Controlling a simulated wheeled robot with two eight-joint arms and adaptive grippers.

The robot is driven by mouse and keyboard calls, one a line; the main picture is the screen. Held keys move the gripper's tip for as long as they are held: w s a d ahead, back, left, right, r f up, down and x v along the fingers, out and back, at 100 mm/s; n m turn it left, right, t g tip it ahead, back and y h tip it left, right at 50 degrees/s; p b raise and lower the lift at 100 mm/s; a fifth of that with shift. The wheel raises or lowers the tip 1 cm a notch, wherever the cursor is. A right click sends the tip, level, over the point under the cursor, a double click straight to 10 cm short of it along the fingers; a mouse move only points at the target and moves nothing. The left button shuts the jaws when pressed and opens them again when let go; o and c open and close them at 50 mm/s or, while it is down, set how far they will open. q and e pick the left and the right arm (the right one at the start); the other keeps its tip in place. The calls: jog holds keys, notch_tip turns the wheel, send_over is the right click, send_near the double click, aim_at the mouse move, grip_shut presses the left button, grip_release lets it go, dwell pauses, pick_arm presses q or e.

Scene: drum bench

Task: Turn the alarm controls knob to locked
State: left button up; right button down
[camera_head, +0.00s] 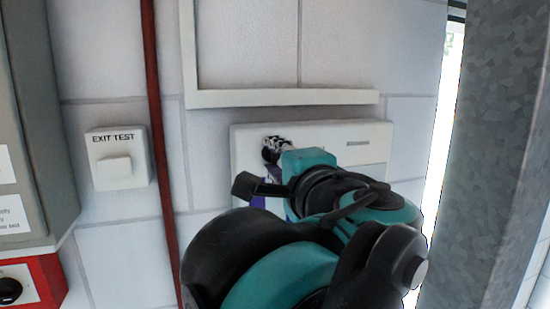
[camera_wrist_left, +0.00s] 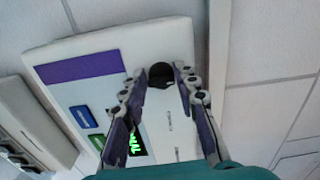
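The alarm controls panel (camera_head: 372,133) is a white box on the tiled wall, mostly covered by my left arm in the head view. In the left wrist view the panel (camera_wrist_left: 55,52) shows a purple band, blue and green patches and a lit green display. A round black knob (camera_wrist_left: 161,75) sits on it. My left gripper (camera_wrist_left: 160,70) has one finger on each side of the knob, fingertips close to its edges; firm contact cannot be made out. In the head view the left gripper (camera_head: 272,150) is at the panel's upper left, largely hidden by my arm. My right gripper is out of view.
A white EXIT TEST box (camera_head: 118,158) and a red vertical pipe (camera_head: 160,130) are left of the panel. White trunking (camera_head: 285,97) runs just above it. A grey cabinet (camera_head: 35,110) stands far left, a metal column (camera_head: 490,150) on the right.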

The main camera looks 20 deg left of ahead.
pick_arm(q)
jog(key=shift+o, duration=0.9)
jog(key=v, duration=1.2)
jog(key=shift+f, duration=0.1)
jog(key=w+a+f+n+g+h+b, duration=0.1)
jog(key=a+f+g+b, duration=0.35)
jog(key=f, duration=1.05)
jog(key=w+a+f+n+h+b, duration=0.1)
jog(key=f+b, duration=0.6)
jog(key=f, duration=0.8)
jog(key=w+a+f+n+g+h+b, duration=0.1)
jog(key=a+f+g+b, duration=0.35)
jog(key=f, duration=1.05)
jog(key=s+f+n+h+b, duration=0.1)
jog(key=f+n+h+b, duration=0.2)
jog(key=f+b, duration=0.7)
jog(key=s+a+f+n+t+h+b, duration=0.1)
jog(key=f+n+h+b, duration=0.3)
jog(key=f, duration=2.9)
jog(key=s+b, duration=0.1)
jog(key=b, duration=0.6)
jog(key=shift+s+f+n, duration=0.15)
jog(key=shift+f+n, duration=0.05)
jog(key=shift+n, duration=0.1)
